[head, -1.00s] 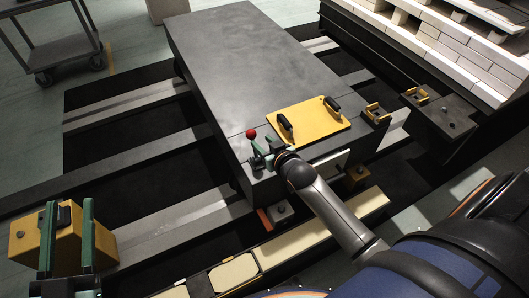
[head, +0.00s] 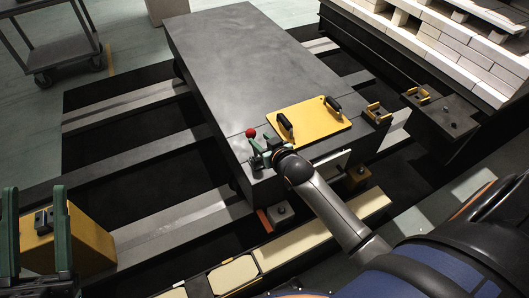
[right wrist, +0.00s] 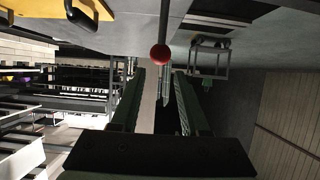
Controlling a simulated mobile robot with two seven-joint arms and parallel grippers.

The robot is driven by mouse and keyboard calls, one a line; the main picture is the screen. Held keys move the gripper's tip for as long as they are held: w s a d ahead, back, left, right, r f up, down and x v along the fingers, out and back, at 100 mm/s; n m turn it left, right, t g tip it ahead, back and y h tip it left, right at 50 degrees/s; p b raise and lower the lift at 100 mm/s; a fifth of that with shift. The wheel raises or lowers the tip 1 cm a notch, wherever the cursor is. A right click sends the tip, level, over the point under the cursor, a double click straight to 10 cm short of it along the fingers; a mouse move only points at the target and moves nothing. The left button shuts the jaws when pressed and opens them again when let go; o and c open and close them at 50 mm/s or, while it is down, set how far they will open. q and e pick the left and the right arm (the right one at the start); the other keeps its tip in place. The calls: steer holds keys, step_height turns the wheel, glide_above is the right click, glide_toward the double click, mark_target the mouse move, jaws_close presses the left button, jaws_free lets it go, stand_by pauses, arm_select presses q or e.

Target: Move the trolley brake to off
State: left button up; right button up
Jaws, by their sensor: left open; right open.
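The trolley (head: 240,65) is a dark grey flat-topped car on rails in the middle of the head view. A lever with a red knob (head: 250,133), which looks like the brake, stands at its near left corner. The knob also shows in the right wrist view (right wrist: 160,55), just ahead of the fingertips and between their lines. My right gripper (head: 258,157) is open right beside the lever; whether it touches cannot be told. The brake's markings are not readable. My left gripper (head: 36,195) is open and empty at the lower left.
A yellow plate (head: 308,122) with two black handles lies on the trolley near the knob. A yellow block (head: 88,245) stands behind my left gripper. Stacked pale bricks (head: 455,55) are at the upper right. A grey cart (head: 60,52) stands at the upper left, clear of both grippers.

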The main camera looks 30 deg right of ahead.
mark_target(252, 133)
steer(key=shift+b+x, duration=1.15)
steer(key=shift+b, duration=0.1)
steer(key=shift+w+f+b, duration=0.45)
steer(key=shift+w+b, duration=0.05)
steer(key=shift+b, duration=0.2)
steer(key=b+x, duration=0.3)
steer(key=shift+d, duration=0.1)
steer(key=shift+r, duration=0.15)
steer(key=shift+w, duration=0.3)
arm_select(q)
steer(key=s+f+m+h, duration=0.1)
steer(key=h, duration=0.1)
steer(key=s+d+f+m+h, duration=0.1)
steer(key=s, duration=0.1)
steer(key=shift+f+h, duration=0.35)
steer(key=shift+h, duration=0.05)
